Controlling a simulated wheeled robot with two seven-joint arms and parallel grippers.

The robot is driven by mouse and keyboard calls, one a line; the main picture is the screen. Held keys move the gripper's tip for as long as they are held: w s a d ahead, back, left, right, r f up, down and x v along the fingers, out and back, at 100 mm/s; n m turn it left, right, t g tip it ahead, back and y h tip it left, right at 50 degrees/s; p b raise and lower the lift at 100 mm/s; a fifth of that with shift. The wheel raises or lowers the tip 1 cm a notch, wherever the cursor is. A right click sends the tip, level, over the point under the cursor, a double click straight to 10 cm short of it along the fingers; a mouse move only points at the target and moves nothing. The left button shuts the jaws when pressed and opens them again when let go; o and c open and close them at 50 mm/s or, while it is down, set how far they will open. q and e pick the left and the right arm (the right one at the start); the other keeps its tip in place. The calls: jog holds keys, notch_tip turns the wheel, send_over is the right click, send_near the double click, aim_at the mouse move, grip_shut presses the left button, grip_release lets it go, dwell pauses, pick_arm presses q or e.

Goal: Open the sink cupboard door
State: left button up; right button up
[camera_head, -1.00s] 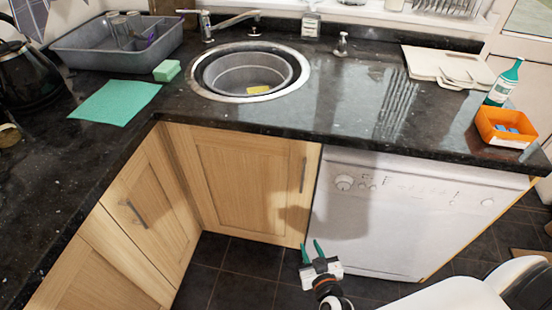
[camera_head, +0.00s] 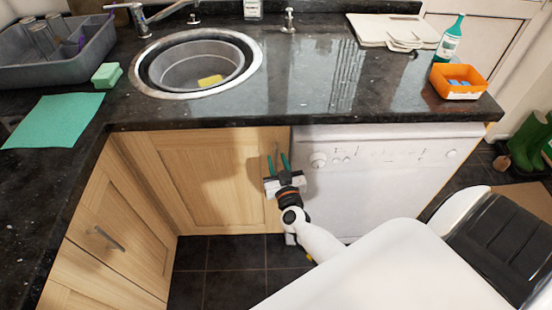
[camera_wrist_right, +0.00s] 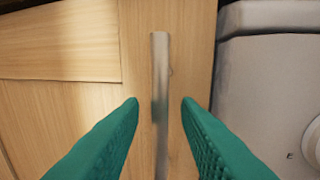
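The sink cupboard door (camera_head: 205,185) is light wood and sits shut under the round sink (camera_head: 200,62). Its vertical metal handle (camera_wrist_right: 160,95) is near the door's right edge; in the head view the handle is mostly hidden by my gripper. My right gripper (camera_head: 280,162) is in front of the handle. In the right wrist view its green fingers (camera_wrist_right: 160,102) are apart, one on each side of the handle, with gaps visible on both sides. I cannot tell how deep the handle lies between them. My left gripper is not in view.
A white dishwasher (camera_head: 385,180) stands directly right of the door. Another wooden cupboard door (camera_head: 125,225) with a handle adjoins at the left corner. The dark granite counter (camera_head: 310,95) overhangs above. Dark tiled floor (camera_head: 225,265) is clear before the door.

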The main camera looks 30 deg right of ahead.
jog(key=shift+x, duration=0.8)
jog(key=shift+c, duration=0.5)
grip_shut()
